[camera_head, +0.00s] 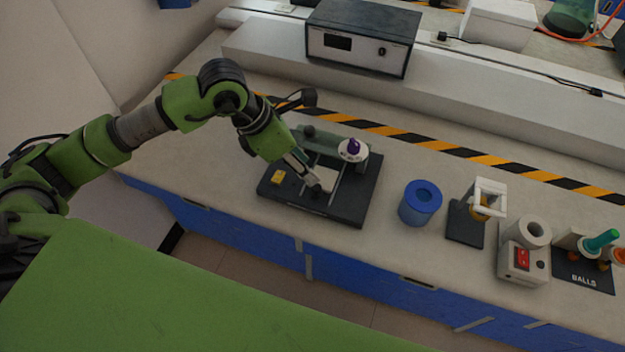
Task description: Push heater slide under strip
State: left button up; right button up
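A black apparatus base (350,208) stands on the bench in the middle of the view. It carries a small yellow block (278,177) at its left, a pale flat piece (328,177) near the middle, and a white disc with a purple knob (353,147) at its back right. I cannot tell for sure which parts are the heater slide and the strip. My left gripper (318,186) reaches down over the base, its tips at the pale piece and right of the yellow block. Whether the tips touch anything is unclear. The gripper hides part of the base. My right gripper is out of view.
A blue cup (420,202) stands right of the base, then a black stand with a white clamp (487,198), a white device with a red switch (521,258) and a rack marked BALLS (583,278). A striped strip (450,148) crosses behind. Bench left of the base is clear.

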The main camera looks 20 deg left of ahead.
aim_at(316, 187)
pick_arm(q)
jog(key=shift+y, duration=0.7)
jog(key=p+x, duration=0.1)
jog(key=x, duration=0.3)
jog(key=a+p+x, duration=0.1)
jog(key=x, duration=0.3)
jog(key=a+p+x, duration=0.1)
jog(key=x, duration=0.3)
jog(key=shift+w+a+f+p, duration=0.2)
jog(key=shift+w+f+p, duration=0.15)
jog(key=shift+f, duration=0.05)
jog(key=shift+w+d+f, duration=0.1)
jog(key=shift+f, duration=0.4)
grip_shut()
